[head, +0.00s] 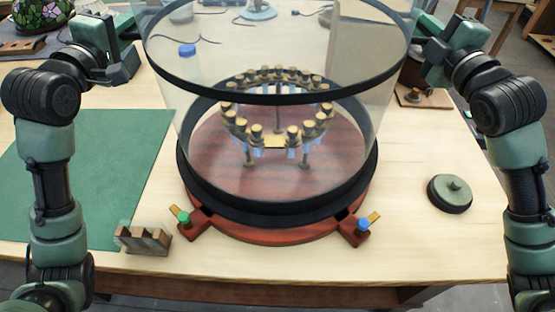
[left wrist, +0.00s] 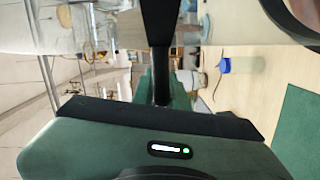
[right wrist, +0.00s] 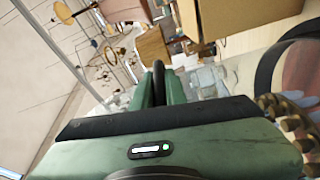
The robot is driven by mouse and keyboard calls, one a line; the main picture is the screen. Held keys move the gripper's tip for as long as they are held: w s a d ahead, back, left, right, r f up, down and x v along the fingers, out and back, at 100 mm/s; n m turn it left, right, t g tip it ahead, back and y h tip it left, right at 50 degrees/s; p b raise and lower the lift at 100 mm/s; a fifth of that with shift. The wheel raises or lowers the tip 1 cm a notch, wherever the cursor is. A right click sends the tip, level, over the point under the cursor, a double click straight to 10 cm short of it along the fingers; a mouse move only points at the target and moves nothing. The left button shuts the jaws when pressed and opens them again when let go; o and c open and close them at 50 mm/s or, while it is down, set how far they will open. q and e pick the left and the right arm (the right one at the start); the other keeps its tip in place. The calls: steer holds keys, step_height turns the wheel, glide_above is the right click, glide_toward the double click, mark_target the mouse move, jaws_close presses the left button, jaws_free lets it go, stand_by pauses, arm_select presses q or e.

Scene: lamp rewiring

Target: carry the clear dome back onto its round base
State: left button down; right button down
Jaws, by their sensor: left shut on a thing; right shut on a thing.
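The clear dome (head: 190,120) is a wide see-through cylinder with a black band around its middle and another around its lower edge. It stands upright over the round reddish wooden base (head: 275,236). Whether its lower edge touches the base, I cannot tell. Inside shows a ring of brass-topped posts (head: 278,75). My left gripper (head: 132,62) is shut at the dome's left side, my right gripper (head: 424,66) at its right side. The contact points are hard to see. The dome's black band also shows in the right wrist view (right wrist: 266,75).
Two latches stick out at the base's front, with a green knob (head: 183,217) and a blue knob (head: 364,224). A slotted wooden block (head: 145,240) sits front left. A dark round knobbed piece (head: 449,195) lies right. A green mat (head: 90,180) covers the left.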

arm_select(q)
steer(key=shift+a+f, duration=0.2)
steer(key=shift+f, duration=0.1)
steer(key=shift+d, duration=0.1)
arm_select(e)
steer(key=shift+f, duration=0.35)
arm_select(q)
steer(key=shift+d+r, duration=0.1)
arm_select(e)
steer(key=shift+d, duration=0.15)
arm_select(q)
steer(key=shift+b, duration=0.3)
arm_select(e)
steer(key=shift+f, duration=0.1)
